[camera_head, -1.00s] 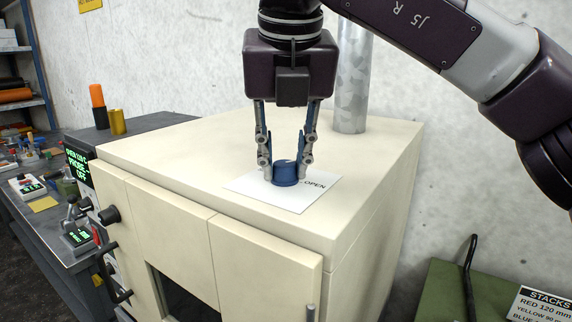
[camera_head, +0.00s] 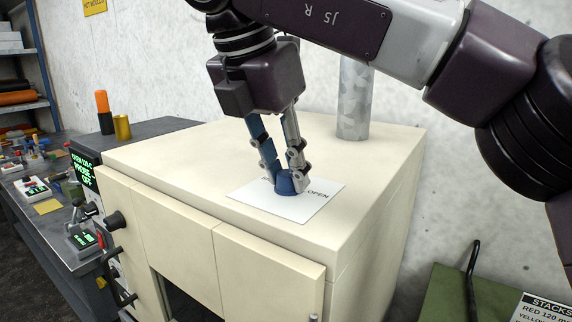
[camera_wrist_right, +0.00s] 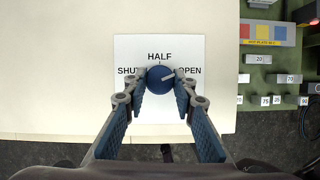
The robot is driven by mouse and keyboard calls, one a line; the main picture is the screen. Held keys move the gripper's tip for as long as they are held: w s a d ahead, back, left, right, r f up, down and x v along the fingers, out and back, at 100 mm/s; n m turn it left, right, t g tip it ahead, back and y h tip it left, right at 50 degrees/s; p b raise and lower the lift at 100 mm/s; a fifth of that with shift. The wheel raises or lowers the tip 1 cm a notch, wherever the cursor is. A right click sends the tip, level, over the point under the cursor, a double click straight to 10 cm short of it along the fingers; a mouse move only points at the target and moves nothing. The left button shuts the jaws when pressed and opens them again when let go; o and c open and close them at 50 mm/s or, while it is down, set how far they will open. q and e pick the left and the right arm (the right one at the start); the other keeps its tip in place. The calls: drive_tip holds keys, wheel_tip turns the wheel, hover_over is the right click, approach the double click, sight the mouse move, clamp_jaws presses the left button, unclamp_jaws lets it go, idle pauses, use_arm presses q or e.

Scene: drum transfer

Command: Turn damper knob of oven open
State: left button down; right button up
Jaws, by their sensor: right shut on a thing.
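The blue round damper knob (camera_head: 285,187) sits on a white label plate (camera_head: 308,208) on top of the cream oven (camera_head: 180,150). In the right wrist view the knob (camera_wrist_right: 158,80) has a light pointer line aimed right and slightly up, between HALF and OPEN and nearer OPEN. The plate (camera_wrist_right: 125,50) reads SHUT at left, HALF at top and OPEN at right. My right gripper (camera_head: 283,178) comes down from above, turned and leaning, with its fingers on either side of the knob, shut on it. Its fingers (camera_wrist_right: 160,90) also show in the wrist view. My left gripper is out of view.
A grey metal pipe (camera_head: 354,100) rises from the oven top behind the gripper. A dark control box (camera_head: 145,134) with a display adjoins the oven's left side. A green table (camera_head: 430,290) stands at the lower right. The oven top's front left is clear.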

idle(0.4)
drive_tip(key=o, duration=1.1)
drive_tip(key=shift+o, duration=0.2)
drive_tip(key=v, duration=0.7)
drive_tip(key=shift+r, duration=0.2)
